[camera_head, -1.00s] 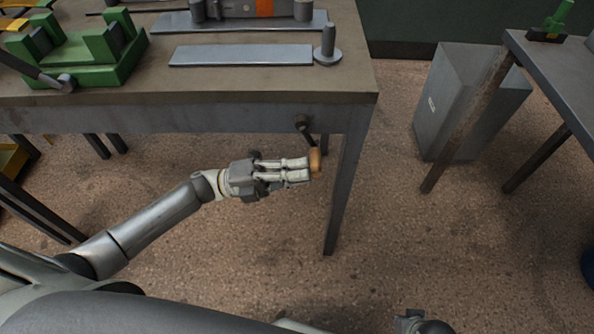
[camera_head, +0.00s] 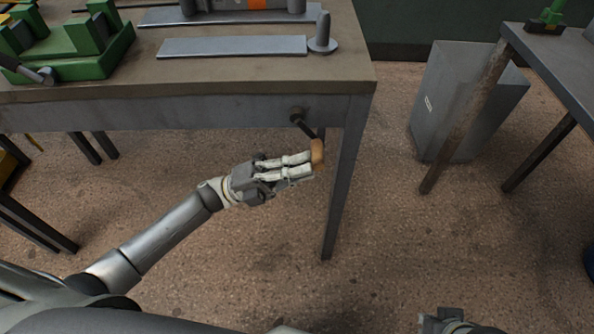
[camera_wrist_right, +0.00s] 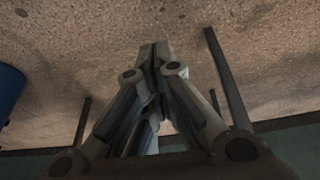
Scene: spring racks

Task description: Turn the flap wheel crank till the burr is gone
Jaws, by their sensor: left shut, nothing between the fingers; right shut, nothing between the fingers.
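A crank (camera_head: 297,114) sticks out from the front apron of the workbench near its right leg. Its dark arm slants down and right to an orange-brown wooden knob (camera_head: 318,154). My left gripper (camera_head: 312,163) is shut and empty, its fingertips against or right beside the left side of the knob. Whether they touch it I cannot tell. My right gripper (camera_wrist_right: 153,50) is shut and empty over the floor in the right wrist view. It also shows at the bottom edge of the head view (camera_head: 446,322). I cannot make out a flap wheel or burr.
The workbench (camera_head: 200,80) carries a flat steel bar (camera_head: 232,46), an upright pin on a round base (camera_head: 322,38) and a green fixture (camera_head: 75,60). A grey bin (camera_head: 465,100) stands by another table (camera_head: 560,65) at right. The floor between is clear.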

